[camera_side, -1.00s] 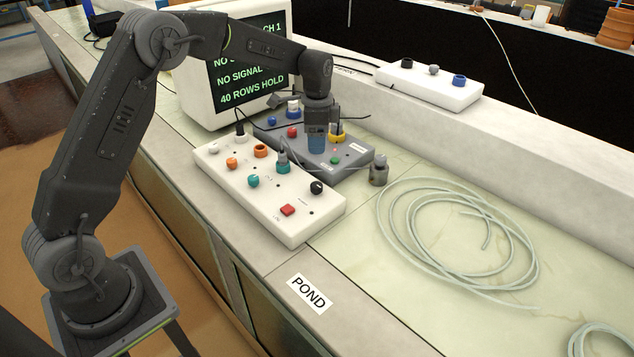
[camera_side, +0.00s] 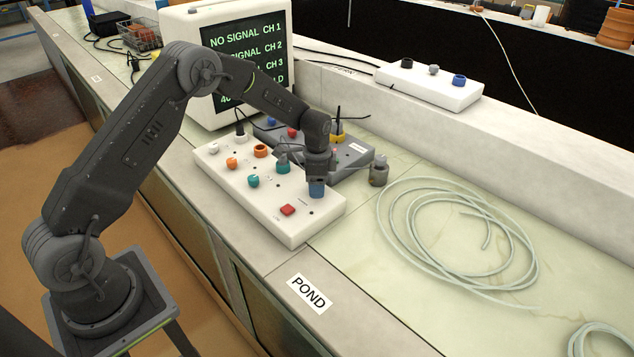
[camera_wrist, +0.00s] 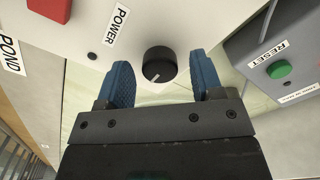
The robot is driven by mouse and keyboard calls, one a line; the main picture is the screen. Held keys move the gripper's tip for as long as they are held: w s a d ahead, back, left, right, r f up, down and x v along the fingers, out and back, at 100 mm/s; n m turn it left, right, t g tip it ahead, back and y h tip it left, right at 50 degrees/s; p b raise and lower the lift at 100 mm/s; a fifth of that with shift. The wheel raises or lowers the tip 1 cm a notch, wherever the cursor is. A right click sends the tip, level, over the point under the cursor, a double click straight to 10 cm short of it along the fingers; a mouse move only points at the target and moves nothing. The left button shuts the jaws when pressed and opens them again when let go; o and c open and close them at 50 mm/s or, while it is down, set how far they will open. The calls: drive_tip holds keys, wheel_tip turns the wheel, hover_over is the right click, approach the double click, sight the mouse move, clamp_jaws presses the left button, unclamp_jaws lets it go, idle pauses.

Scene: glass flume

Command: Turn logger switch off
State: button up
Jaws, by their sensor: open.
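A black rotary knob (camera_wrist: 158,62) sits on the white box (camera_wrist: 90,48) near a POWER label; I take it as the logger switch. A short white pointer mark shows on the knob, towards its lower side. My gripper (camera_wrist: 163,80) is open, with one blue finger on each side of the knob and visible gaps between. In the side view my gripper (camera_side: 317,189) is over the near right end of the white box (camera_side: 230,186) and hides the knob. I cannot tell how far down the fingers reach around it.
A red square button (camera_side: 288,210) sits close by on the white box. The grey box (camera_side: 352,155) stands right behind, with a green RESET button (camera_wrist: 279,69). A metal fitting (camera_side: 379,171) and coiled tubing (camera_side: 455,240) lie to the right. A monitor (camera_side: 235,60) stands behind.

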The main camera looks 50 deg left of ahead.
drive_tip(key=c, duration=0.9)
drive_tip(key=shift+n, duration=0.3)
drive_tip(key=n, duration=0.3)
drive_tip(key=shift+n, duration=0.3)
drive_tip(key=n, duration=0.4)
drive_tip(key=shift+n, duration=0.3)
drive_tip(key=n, duration=0.4)
drive_tip(key=shift+n, duration=0.3)
drive_tip(key=shift+a+n, duration=0.1)
drive_tip(key=shift+n, duration=2.1)
